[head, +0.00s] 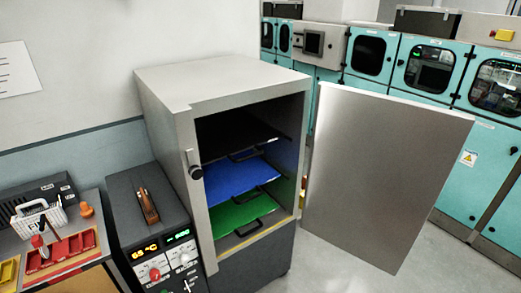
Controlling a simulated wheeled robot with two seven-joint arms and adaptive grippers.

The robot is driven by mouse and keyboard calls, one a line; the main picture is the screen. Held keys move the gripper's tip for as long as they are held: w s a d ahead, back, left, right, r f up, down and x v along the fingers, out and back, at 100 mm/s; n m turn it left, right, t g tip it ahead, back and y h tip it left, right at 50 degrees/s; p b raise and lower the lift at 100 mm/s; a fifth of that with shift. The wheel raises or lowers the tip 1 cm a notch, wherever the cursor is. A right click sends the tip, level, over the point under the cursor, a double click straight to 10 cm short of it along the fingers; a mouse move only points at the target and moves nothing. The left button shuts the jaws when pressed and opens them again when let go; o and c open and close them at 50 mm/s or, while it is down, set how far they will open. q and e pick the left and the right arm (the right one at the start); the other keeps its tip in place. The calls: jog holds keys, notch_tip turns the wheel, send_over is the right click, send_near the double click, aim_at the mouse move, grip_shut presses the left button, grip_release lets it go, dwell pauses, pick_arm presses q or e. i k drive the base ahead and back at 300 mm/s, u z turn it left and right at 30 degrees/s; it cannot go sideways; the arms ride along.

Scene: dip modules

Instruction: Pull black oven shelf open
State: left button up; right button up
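The grey oven (160,105) stands open in the middle of the head view. The black shelf (228,140) is the top one inside, dark against the dark interior. Its front handle shows faintly just above the blue shelf (230,180). The green shelf (235,216) lies below the blue one. All three sit within the oven; the exact edge of the black shelf is hard to make out. Neither of my grippers is in view.
The oven door (385,175) is swung wide to the right. A control box (150,225) with lit displays stands left of the oven. A bench with red trays (62,250) and a white basket (38,218) is at far left. Teal cabinets (385,65) line the back right.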

aim_at(220, 135)
jog(key=u, duration=0.35)
jog(key=i, duration=0.95)
jog(key=u, duration=0.6)
